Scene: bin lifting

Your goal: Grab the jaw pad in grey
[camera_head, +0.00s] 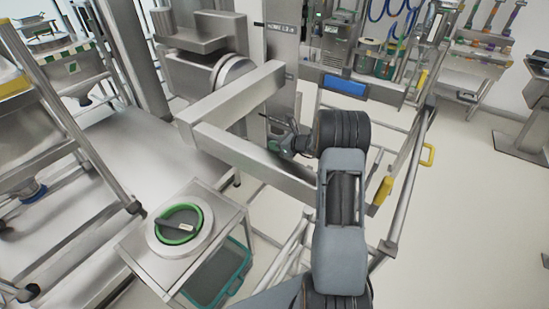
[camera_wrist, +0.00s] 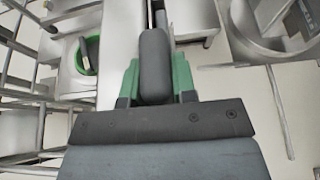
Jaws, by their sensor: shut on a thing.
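A dark grey rounded pad (camera_wrist: 155,65) stands upright in the middle of the wrist view, between two green parts of my gripper (camera_wrist: 155,82). My gripper appears shut on this pad. In the head view my gripper (camera_head: 284,140) is at the steel lifting arms, just left of my dark wrist joint. The grey pad is too small there to pick out from the gripper. The steel fork beam (camera_head: 250,165) passes just below and left of my gripper. I cannot tell whether the pad touches the steel.
A steel side table (camera_head: 215,265) at the lower left carries a round lid with a green ring (camera_head: 165,237) and a dark bar. A teal crate (camera_head: 215,275) is below. Ladder-like steel frames stand left. A railing with yellow handles (camera_head: 384,190) is right. Open floor lies farther right.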

